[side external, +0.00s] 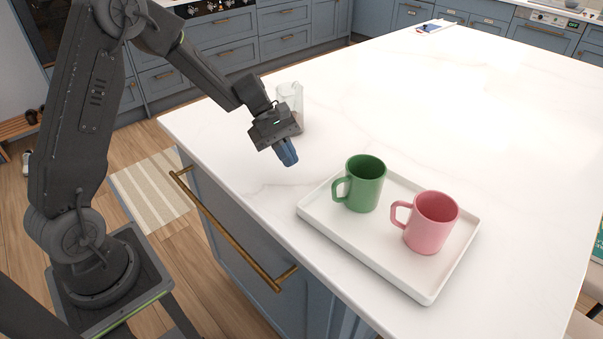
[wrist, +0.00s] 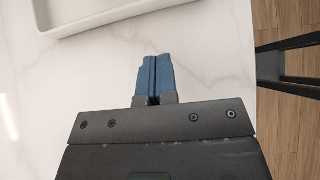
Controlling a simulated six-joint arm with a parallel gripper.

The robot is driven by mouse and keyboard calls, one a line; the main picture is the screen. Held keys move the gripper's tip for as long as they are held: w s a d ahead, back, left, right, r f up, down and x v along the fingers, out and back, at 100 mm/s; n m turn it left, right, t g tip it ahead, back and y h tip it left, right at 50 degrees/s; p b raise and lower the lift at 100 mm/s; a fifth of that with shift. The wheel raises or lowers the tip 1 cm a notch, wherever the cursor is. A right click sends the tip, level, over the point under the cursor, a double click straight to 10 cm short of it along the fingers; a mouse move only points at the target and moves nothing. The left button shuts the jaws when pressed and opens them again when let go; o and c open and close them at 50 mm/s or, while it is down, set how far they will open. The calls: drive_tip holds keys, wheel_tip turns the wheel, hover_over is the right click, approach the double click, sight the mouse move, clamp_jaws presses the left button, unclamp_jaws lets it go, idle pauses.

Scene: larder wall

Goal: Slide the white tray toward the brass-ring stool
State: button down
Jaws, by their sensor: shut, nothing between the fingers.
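The white tray (side external: 365,232) lies flat near the front edge of the marble counter. A green mug (side external: 365,184) and a pink mug (side external: 432,222) stand upright on it, apart from each other. My gripper (side external: 289,157) has blue fingers closed together and empty. It points down to the left of the tray, with a gap between them. In the wrist view my gripper (wrist: 154,60) shows over bare counter, and a corner of the tray (wrist: 88,12) appears at the top left; no mugs show there. No brass ring is visible, so I cannot identify the brass-ring stool.
A clear glass vessel (side external: 291,100) stands on the counter close behind my gripper. Pale seats (side external: 586,326) are cut off at the lower right. A brass rail (side external: 228,232) runs along the counter's front. The counter (side external: 470,110) behind the tray is clear.

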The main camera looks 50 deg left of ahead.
drive_tip(key=v, duration=0.6)
drive_tip(key=c, duration=1.8)
unclamp_jaws()
drive_tip(key=shift+a+r, duration=0.15)
drive_tip(key=shift+o, duration=2.1)
drive_tip(key=shift+d, duration=0.3)
drive_tip(key=shift+o, duration=0.9)
drive_tip(key=d+r+g+y, duration=0.1)
drive_tip(key=d+y, duration=0.3)
drive_tip(key=d, duration=0.9)
drive_tip(key=shift+s+d+r+g, duration=0.15)
drive_tip(key=shift+s+r+g, duration=0.2)
drive_tip(key=shift+g, duration=0.45)
drive_tip(key=s+d+r+t+y, duration=0.1)
drive_tip(key=s+d+r+y, duration=0.1)
drive_tip(key=d, duration=0.6)
drive_tip(key=s+d+r+t+y, duration=0.1)
drive_tip(key=s+d+r+y, duration=0.1)
drive_tip(key=d, duration=0.6)
drive_tip(key=shift+s+n+t+y, duration=0.3)
drive_tip(key=shift+y, duration=0.2)
drive_tip(key=shift+r, duration=0.15)
